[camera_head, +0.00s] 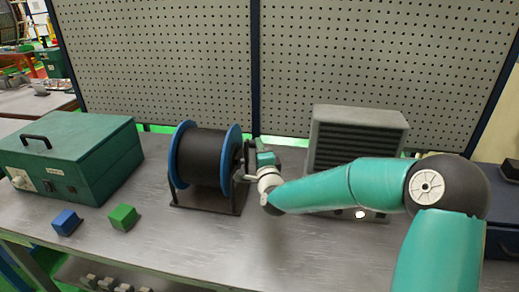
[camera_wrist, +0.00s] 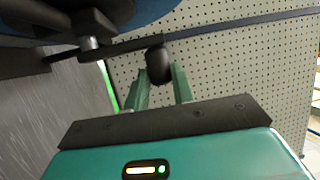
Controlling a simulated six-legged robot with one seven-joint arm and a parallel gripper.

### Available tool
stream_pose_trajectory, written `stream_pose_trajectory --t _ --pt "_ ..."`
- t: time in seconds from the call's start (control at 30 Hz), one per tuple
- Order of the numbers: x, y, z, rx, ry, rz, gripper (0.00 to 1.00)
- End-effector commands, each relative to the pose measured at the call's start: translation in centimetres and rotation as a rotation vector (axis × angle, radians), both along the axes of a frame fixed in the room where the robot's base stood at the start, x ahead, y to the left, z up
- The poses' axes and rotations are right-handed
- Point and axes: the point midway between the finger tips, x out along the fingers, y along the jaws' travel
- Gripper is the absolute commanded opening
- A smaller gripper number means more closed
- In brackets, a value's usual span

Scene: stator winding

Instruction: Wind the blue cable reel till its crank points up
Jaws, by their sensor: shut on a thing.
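The blue cable reel (camera_head: 233,150) stands on the bench in a dark frame, with blue flanges and a black wound drum (camera_head: 203,157). Its dark crank arm (camera_wrist: 122,47) runs from the hub (camera_wrist: 90,46) to a black knob (camera_wrist: 157,62) in the wrist view. The bench lies to the left in that view and the pegboard to the right, so the crank points roughly up. My gripper (camera_wrist: 160,80) is shut on the knob, with a green finger on each side. In the head view my gripper (camera_head: 262,160) is at the reel's right side and partly hides the crank.
A green case (camera_head: 95,165) stands at the left. A blue block (camera_head: 66,222) and a green block (camera_head: 123,217) lie in front of it. A grey louvred box (camera_head: 350,130) stands behind my arm. A pegboard (camera_head: 160,60) closes the back. The front middle bench is clear.

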Motion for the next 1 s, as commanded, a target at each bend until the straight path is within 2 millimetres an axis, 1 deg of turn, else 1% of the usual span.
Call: stream_pose_trajectory --t 0.17,0.2,0.27,0.3,0.57,0.67,0.77,0.87,1.0 --pt "0.0 0.0 0.1 0.000 -0.002 0.000 0.00" --pt "0.0 0.0 0.1 0.000 -0.002 0.000 0.33" --pt "0.0 0.0 0.1 0.000 -0.002 0.000 0.44" --pt "0.0 0.0 0.1 0.000 -0.001 0.000 0.47" --pt "0.0 0.0 0.0 0.000 0.000 0.000 0.47" --pt "-0.5 -0.1 0.0 -0.001 0.000 0.000 0.47" --pt "-1.7 -0.3 -0.2 -0.002 0.001 0.001 0.47" --pt "-3.6 -0.8 -0.5 -0.003 0.000 -0.001 0.47" --pt "-6.7 -1.4 -0.9 -0.004 -0.001 -0.001 0.47"
